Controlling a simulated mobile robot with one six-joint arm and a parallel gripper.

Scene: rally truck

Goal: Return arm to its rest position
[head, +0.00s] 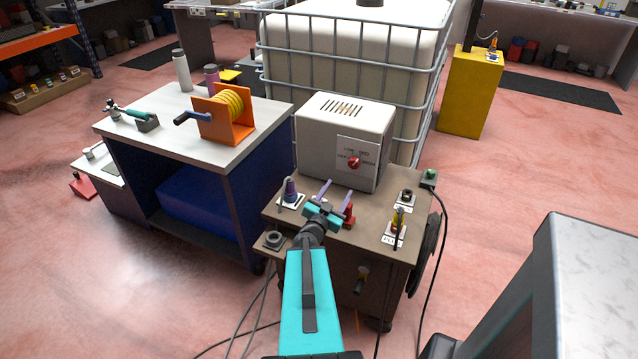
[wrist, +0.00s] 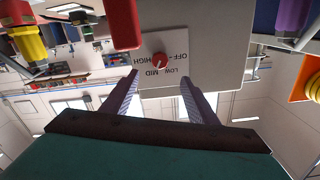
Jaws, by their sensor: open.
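My gripper (head: 337,198) is open and empty, held over the brown cart (head: 383,262) in front of the grey box (head: 316,146). My teal arm stretches forward from the bottom of the head view. In the wrist view, which is upside down, the two purple fingers (wrist: 158,76) stand apart, and the red dial (wrist: 160,61) on the box's white plate shows above the gap between them. The fingers look clear of the dial. The plate is marked OFF, LOW, MID and HIGH. The dial's exact setting is too small to tell.
Small fittings stand close around my gripper: a purple-topped one (head: 290,189), a red one (head: 349,213) and a yellow one (head: 397,220). A workbench (head: 150,160) with an orange reel (head: 225,122) is at left. A large caged tank (head: 345,60) stands behind.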

